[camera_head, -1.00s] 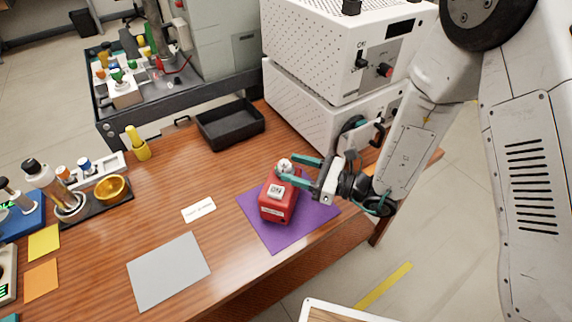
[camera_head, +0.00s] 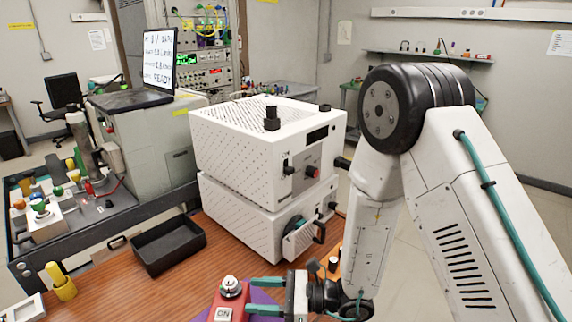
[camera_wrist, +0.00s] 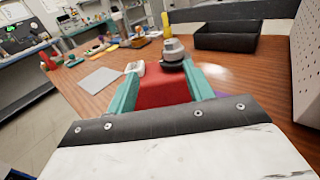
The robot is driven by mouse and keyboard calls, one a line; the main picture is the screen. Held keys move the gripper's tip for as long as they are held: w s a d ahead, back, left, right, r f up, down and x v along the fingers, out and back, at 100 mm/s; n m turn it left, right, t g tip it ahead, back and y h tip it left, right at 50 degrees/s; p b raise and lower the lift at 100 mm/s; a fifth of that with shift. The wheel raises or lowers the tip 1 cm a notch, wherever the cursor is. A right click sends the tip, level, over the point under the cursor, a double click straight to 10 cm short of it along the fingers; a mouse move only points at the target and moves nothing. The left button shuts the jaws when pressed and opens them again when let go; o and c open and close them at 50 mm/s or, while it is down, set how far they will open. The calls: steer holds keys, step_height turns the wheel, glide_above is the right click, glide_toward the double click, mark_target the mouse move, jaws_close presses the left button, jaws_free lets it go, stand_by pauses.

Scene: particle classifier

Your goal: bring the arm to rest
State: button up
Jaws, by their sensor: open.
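A red box (camera_head: 227,305) with a silver knob (camera_head: 231,286) and a white "ON" label stands at the bottom of the head view, with its lower part cut off. My gripper (camera_head: 249,296) is open just to the right of the box, its teal fingers pointing left at it. In the wrist view, the red box (camera_wrist: 162,90) shows between and beyond the two teal fingers of my gripper (camera_wrist: 160,72). The fingers are spread and not closed on it. I cannot tell whether a finger touches the box. My arm reaches down from the right.
Two stacked white perforated instruments (camera_head: 265,150) stand close behind my gripper. A black tray (camera_head: 168,246) lies on the wooden table (camera_head: 115,285). A yellow holder (camera_head: 62,282) stands at the left. A grey sheet (camera_wrist: 101,80) lies on the table.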

steer(key=s+d+r+n+g+h, duration=0.6)
steer(key=s+d+r+n+g, duration=0.15)
steer(key=s+n+g, duration=0.35)
steer(key=s+d+r+n+t+h, duration=0.3)
steer(key=d+r+t+h, duration=0.3)
steer(key=d, duration=0.7)
steer(key=s+d+r+n+t+h, duration=0.3)
steer(key=d+r+n+t+h, duration=0.1)
steer(key=d+r, duration=0.6)
steer(key=d+t+h, duration=0.1)
steer(key=d, duration=0.2)
steer(key=shift+r+t+h, duration=0.2)
steer(key=shift+t+h, duration=0.2)
